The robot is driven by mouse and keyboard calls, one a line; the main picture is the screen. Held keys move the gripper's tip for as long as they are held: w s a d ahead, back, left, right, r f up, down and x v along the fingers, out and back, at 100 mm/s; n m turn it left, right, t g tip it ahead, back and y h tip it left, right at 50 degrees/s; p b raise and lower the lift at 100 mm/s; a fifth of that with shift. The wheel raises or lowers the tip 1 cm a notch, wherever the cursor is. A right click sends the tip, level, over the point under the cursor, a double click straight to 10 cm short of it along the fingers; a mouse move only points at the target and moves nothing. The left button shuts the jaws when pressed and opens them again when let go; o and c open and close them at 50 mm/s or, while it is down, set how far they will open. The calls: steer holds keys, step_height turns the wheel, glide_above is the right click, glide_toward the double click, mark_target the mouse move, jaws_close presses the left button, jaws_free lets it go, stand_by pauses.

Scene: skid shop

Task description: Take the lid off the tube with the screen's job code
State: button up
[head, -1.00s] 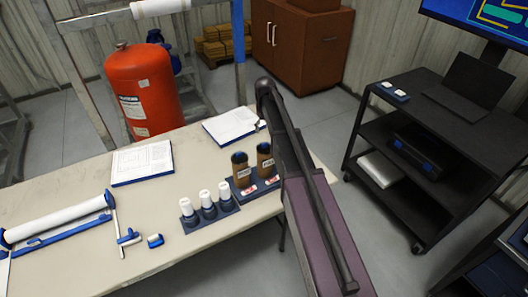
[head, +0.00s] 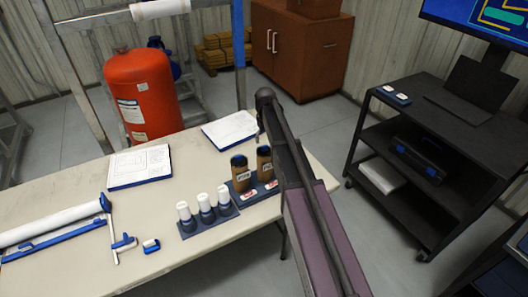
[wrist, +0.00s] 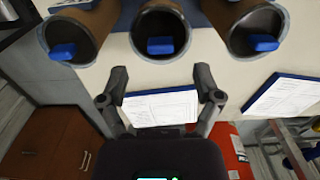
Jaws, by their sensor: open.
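Two brown tubes with dark tops, a left one (head: 240,176) and a right one (head: 264,168), stand upright in a blue rack (head: 254,198) on the table in the head view. Their pale labels are too small to read surely. The wrist view shows three brown tubes: left (wrist: 85,22), middle (wrist: 160,20) and right (wrist: 235,15). Each has a dark end with a blue tab. My arm may hide the third in the head view. My gripper (wrist: 161,84) is open and empty, apart from the tubes. The screen (head: 490,22) is cut off; no job code is readable.
Three white-capped bottles (head: 204,203) stand in a nearby rack. Two sheets on boards, left (head: 140,165) and right (head: 230,129), lie behind. A white roll (head: 50,224) lies at left. A black cart (head: 425,160) stands right, across an open floor gap.

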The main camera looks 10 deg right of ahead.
mark_target(265, 146)
steer(key=shift+f, duration=0.15)
steer(key=shift+f+b, duration=2.5)
steer(key=shift+b, duration=0.15)
steer(key=c, duration=1)
